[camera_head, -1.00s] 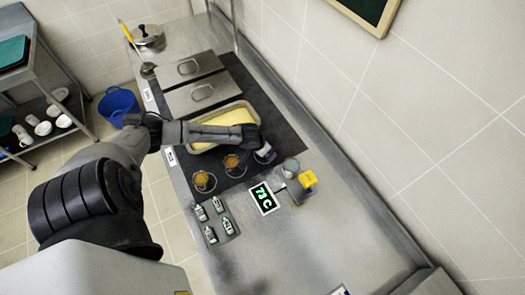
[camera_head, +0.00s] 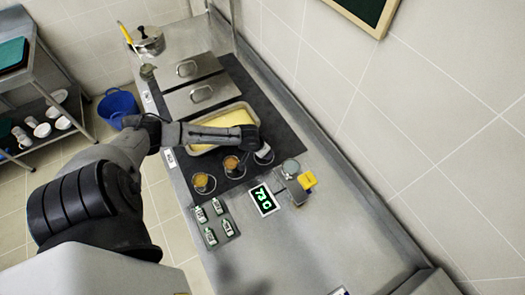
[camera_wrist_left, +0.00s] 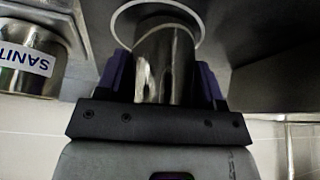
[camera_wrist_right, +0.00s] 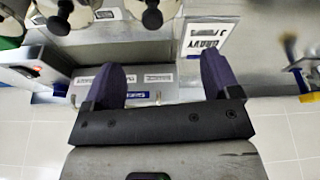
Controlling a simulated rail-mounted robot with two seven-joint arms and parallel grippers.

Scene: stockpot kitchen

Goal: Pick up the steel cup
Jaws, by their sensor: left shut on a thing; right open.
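The steel cup (camera_wrist_left: 165,65) is a shiny metal cylinder between the purple fingers of my left gripper (camera_wrist_left: 165,80) in the left wrist view. The fingers are shut on its sides. A white ring on the dark surface shows around the cup's far end; I cannot tell whether the cup touches the surface. In the head view my left gripper (camera_head: 256,150) is over the dark mat, right of two cups with orange contents, and largely hides the steel cup. My right gripper (camera_wrist_right: 160,80) is open and empty in the right wrist view; the head view does not show it.
A pan of yellow food (camera_head: 225,118) lies beneath my left forearm. Amber cups (camera_head: 231,163), a display (camera_head: 264,199), a steel container (camera_head: 290,167) and a yellow object (camera_head: 307,180) stand close by. A tray (camera_head: 226,232) holds several small labelled items.

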